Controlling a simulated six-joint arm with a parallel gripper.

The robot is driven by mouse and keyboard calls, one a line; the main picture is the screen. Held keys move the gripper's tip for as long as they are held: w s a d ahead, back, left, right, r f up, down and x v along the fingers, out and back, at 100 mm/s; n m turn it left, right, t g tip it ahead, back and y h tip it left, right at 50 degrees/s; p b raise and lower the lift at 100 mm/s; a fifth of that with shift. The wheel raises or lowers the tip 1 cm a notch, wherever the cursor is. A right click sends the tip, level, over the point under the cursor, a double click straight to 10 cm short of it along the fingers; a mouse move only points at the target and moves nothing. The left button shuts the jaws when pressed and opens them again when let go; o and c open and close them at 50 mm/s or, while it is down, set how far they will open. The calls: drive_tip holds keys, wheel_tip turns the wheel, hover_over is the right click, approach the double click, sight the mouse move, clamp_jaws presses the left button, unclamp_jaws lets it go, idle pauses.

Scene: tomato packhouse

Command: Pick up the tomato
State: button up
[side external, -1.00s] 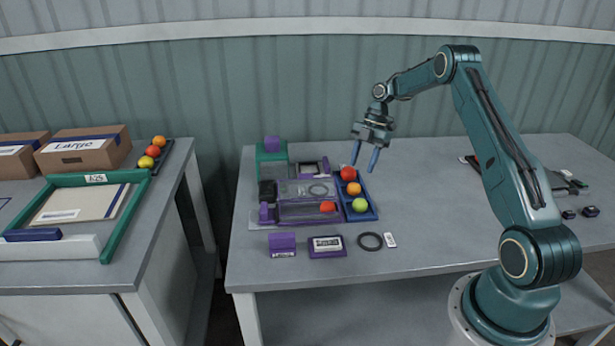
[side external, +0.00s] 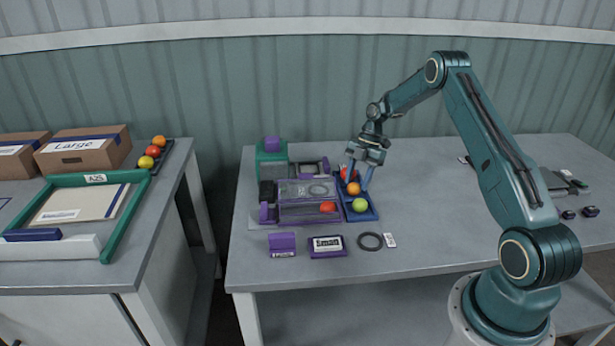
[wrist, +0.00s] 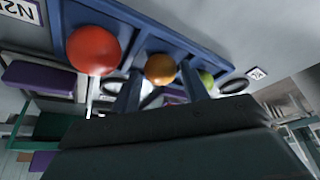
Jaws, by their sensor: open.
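A blue tray (side external: 372,214) on the table holds a red tomato (side external: 346,175) at its far end, an orange one (side external: 353,188) in the middle and a green-yellow one (side external: 360,205) at the near end. In the wrist view the red (wrist: 93,50), orange (wrist: 160,69) and green-yellow (wrist: 206,80) tomatoes sit in a row. My gripper (side external: 357,186) is open and low over the tray's far half, its fingers around the red and orange tomatoes' area. I cannot tell whether a finger touches a tomato. Another red tomato (side external: 328,207) lies in the clear purple-edged container.
The clear container (side external: 295,214) stands directly left of the tray. A purple box (side external: 282,241), a "Small" label block (side external: 327,244) and a black ring (side external: 370,241) lie in front.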

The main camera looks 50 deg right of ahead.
drive_tip(key=shift+x, duration=0.9)
drive_tip(key=shift+c, duration=0.5)
drive_tip(key=c, duration=0.3)
